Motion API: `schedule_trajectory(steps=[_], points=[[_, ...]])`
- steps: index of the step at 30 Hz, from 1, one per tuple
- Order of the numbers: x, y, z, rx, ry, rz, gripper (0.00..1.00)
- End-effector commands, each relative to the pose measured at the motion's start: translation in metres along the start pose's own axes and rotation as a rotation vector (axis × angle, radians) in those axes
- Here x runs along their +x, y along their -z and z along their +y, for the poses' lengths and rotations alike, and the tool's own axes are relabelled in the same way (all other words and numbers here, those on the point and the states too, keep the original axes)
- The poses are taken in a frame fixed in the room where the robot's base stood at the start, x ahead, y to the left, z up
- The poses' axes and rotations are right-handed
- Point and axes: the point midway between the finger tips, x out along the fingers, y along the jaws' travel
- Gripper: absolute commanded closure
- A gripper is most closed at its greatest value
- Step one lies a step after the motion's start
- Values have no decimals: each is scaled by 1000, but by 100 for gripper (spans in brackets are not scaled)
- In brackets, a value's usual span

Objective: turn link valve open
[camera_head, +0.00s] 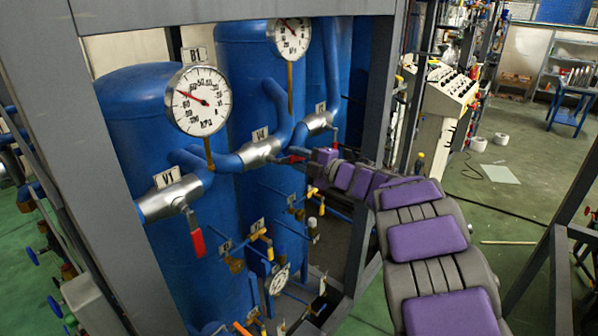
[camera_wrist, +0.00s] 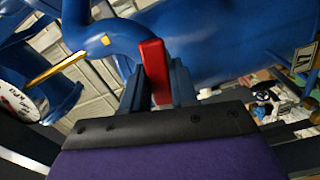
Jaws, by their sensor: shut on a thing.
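Three silver valve bodies sit on the blue pipes in the head view: one tagged V1 (camera_head: 168,198) at left, a middle one (camera_head: 260,151), and one farther right (camera_head: 318,123). The tags on the last two are small and hard to read. V1's red handle (camera_head: 196,242) hangs down. My gripper (camera_head: 300,154) reaches in from the right beside the middle valve. In the wrist view, my gripper (camera_wrist: 156,88) is shut on a red valve handle (camera_wrist: 152,68), which stands between its two fingers. The handle's joint with its valve is hidden there.
Large blue tanks (camera_head: 130,110) stand behind the valves. A grey frame post (camera_head: 90,170) is at left, and another post stands close to my arm. Round gauges (camera_head: 198,101) rise above the pipes. Smaller yellow-handled valves (camera_head: 265,243) lie below. Open green floor (camera_head: 500,205) is at right.

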Motion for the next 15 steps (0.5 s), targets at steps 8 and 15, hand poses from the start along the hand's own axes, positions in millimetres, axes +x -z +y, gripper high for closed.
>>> schedule_trajectory(steps=[8,15], points=[[1,2,8,-131,0,2,100],[2,3,12,-174,0,3,100]])
